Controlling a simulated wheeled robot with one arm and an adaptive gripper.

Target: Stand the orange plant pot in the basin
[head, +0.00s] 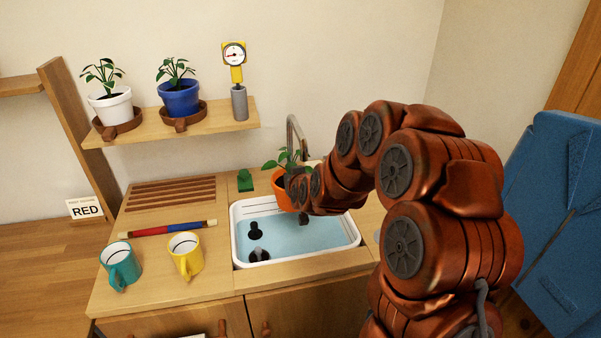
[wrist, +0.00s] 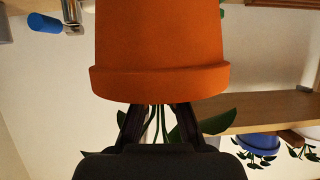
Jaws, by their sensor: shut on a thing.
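The orange plant pot (head: 281,187) with its green plant is held upright at the back edge of the basin, partly hidden behind my arm. The white-rimmed basin (head: 239,262) has a light blue inside, with dark items in it. My gripper (wrist: 159,118) is shut on the pot, at the rim side where the leaves come out; the wrist picture is upside down. The pot (wrist: 160,45) fills the upper middle of that view.
A tap (head: 293,130) stands behind the basin. A teal mug (head: 120,266), a yellow mug (head: 185,256), a red-and-blue rod (head: 168,229) and a green block (head: 245,181) are left of it. A wall shelf (head: 225,117) holds white and blue pots and a gauge.

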